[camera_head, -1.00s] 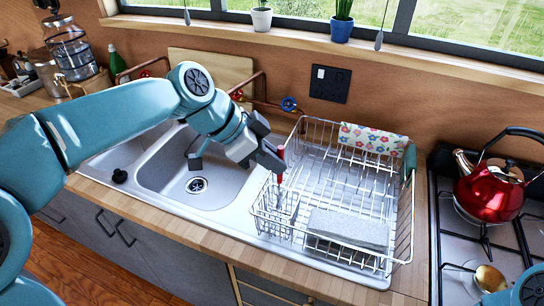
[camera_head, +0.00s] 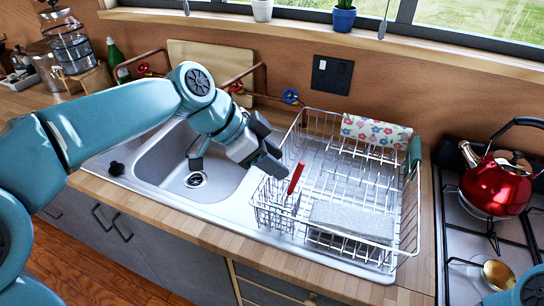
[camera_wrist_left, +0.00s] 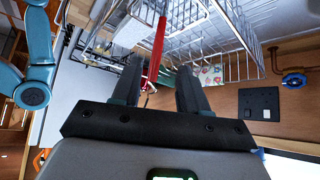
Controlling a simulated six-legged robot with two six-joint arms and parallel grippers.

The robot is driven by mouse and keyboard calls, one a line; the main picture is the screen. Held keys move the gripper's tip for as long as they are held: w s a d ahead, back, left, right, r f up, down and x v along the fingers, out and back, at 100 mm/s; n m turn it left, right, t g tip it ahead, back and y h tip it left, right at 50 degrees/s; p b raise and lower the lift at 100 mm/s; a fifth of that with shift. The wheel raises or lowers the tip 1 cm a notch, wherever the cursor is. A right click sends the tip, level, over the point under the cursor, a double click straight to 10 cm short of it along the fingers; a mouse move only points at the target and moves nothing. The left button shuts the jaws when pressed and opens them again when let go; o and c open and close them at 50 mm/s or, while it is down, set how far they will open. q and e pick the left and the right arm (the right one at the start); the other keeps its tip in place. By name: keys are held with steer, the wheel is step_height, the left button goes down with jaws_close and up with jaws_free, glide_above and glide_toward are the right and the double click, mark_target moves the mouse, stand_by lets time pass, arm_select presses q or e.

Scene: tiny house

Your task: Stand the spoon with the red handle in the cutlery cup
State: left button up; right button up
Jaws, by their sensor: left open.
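The spoon's red handle (camera_head: 296,177) sticks up out of the wire cutlery cup (camera_head: 272,213), leaning toward the right. Its lower end is inside the cup, mostly hidden by the wires. The cup hangs at the left front of the dish rack. My left gripper (camera_head: 276,168) is open and empty, just left of and behind the handle's top, apart from it. In the left wrist view the red handle (camera_wrist_left: 158,50) shows beyond the open fingers (camera_wrist_left: 160,88), outside their grip. My right gripper is not in view; only a bit of my right arm shows at the lower right.
The wire dish rack (camera_head: 412,215) holds a grey cloth-like slab (camera_head: 350,221) and a floral cloth (camera_head: 376,134). The sink (camera_head: 215,185) lies to the left. A red kettle (camera_head: 497,186) stands on the stove at right. A ladle-like spoon (camera_head: 497,273) lies below it.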

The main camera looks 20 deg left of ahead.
arm_select(q)
steer(key=v, duration=1.6)
steer(key=shift+r+p, duration=0.15)
steer(key=shift+p, duration=0.15)
steer(key=shift+a, duration=0.1)
